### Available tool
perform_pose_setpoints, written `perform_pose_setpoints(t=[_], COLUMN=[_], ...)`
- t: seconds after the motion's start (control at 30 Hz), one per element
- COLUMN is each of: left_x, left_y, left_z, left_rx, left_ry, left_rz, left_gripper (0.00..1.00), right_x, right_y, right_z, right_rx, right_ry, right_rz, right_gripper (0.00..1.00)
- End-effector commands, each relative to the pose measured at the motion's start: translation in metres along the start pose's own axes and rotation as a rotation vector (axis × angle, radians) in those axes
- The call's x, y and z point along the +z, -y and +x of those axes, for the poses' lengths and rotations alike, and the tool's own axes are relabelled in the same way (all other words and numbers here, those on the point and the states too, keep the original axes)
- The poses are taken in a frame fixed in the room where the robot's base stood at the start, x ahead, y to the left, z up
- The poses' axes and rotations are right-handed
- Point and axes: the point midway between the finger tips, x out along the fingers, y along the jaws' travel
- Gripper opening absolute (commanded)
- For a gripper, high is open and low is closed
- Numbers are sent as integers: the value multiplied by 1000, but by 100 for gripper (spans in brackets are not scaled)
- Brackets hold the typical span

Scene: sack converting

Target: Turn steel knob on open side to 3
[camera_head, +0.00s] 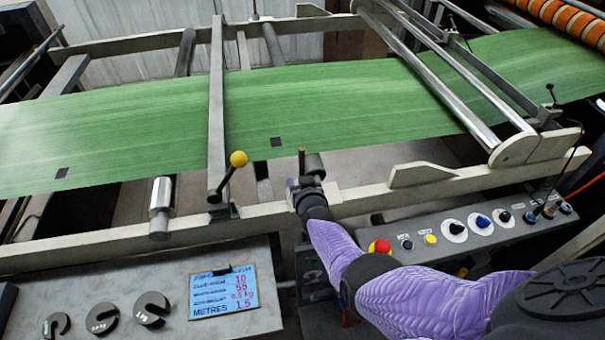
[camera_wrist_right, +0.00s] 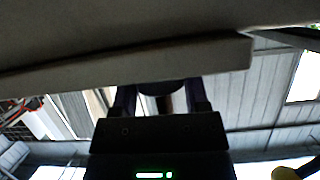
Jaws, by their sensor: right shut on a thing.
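My right gripper (camera_head: 306,184) is at the near rail of the machine frame, at the end of my purple-sleeved arm. It is shut on a small dark round knob. In the right wrist view, my gripper's two fingers (camera_wrist_right: 160,98) stand either side of this dark knob (camera_wrist_right: 160,87), under a pale beam. The head view shows a grey cylindrical part (camera_head: 314,165) just beyond the gripper. The knob's scale and pointer are hidden, so its setting cannot be read. My left gripper is not in view.
A green woven web (camera_head: 120,130) runs across the machine. A yellow-ball lever (camera_head: 238,159) stands left of my gripper. A control panel (camera_head: 500,240) with a red button (camera_head: 380,246) lies right. A blue display card (camera_head: 222,291) and several slotted weights (camera_head: 103,312) lie front left.

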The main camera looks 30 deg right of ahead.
Motion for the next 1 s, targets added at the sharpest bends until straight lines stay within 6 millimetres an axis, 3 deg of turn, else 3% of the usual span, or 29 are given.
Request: perform_pose_setpoints(t=[0.4, 0.97, 1.0], left_x=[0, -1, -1], left_y=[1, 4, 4], left_z=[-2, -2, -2], left_rx=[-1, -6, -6], left_ry=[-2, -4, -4], left_rz=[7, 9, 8], left_gripper=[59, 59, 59], right_x=[0, -1, -1], right_y=[1, 0, 0], right_z=[1, 1, 1], right_rx=[155, 179, 179], right_ry=[-7, -11, -11], right_rz=[65, 75, 75], right_gripper=[0, 0, 67])
